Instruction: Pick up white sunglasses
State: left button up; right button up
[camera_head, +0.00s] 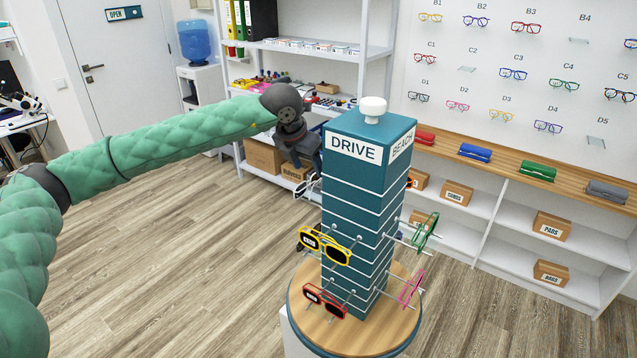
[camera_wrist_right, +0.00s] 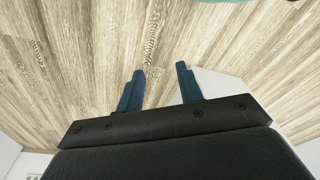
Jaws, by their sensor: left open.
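The white sunglasses (camera_head: 306,188) hang on the left side of the teal display tower (camera_head: 350,205), seen at a steep angle in the head view. My left gripper (camera_head: 306,168) points down just above them, close to the tower's left edge. It is open, and I cannot tell whether it touches the frame. My right gripper (camera_wrist_right: 160,68) shows in the right wrist view with its two blue fingers apart and nothing between them, over wooden floor.
Yellow sunglasses (camera_head: 326,245), red sunglasses (camera_head: 324,302), green glasses (camera_head: 426,232) and pink glasses (camera_head: 411,288) hang on the tower's pegs, above a round wooden base (camera_head: 400,330). A metal shelf (camera_head: 300,50) stands behind. Floor at left is clear.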

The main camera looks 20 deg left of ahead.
aim_at(312, 179)
pick_arm(q)
jog(key=shift+f+p, duration=0.3)
jog(key=shift+w+f, duration=0.2)
jog(key=shift+f, duration=0.15)
jog(key=shift+w+f+p, duration=0.25)
jog(key=shift+f+p, duration=0.15)
jog(key=shift+f, duration=0.15)
jog(key=p+x, duration=0.1)
jog(key=x, duration=0.1)
jog(key=p+x, duration=0.2)
jog(key=shift+w+r, duration=0.1)
jog(key=shift+w, duration=0.15)
jog(key=shift+w+f, duration=0.2)
jog(key=shift+f, duration=0.35)
pick_arm(e)
jog(key=s+d+f, duration=0.3)
jog(key=f, duration=0.7)
jog(key=shift+d+f+t, duration=0.15)
jog(key=shift+d+t, duration=0.1)
jog(key=shift+t, duration=0.15)
pick_arm(q)
jog(key=c, duration=1)
jog(key=shift+c, duration=0.2)
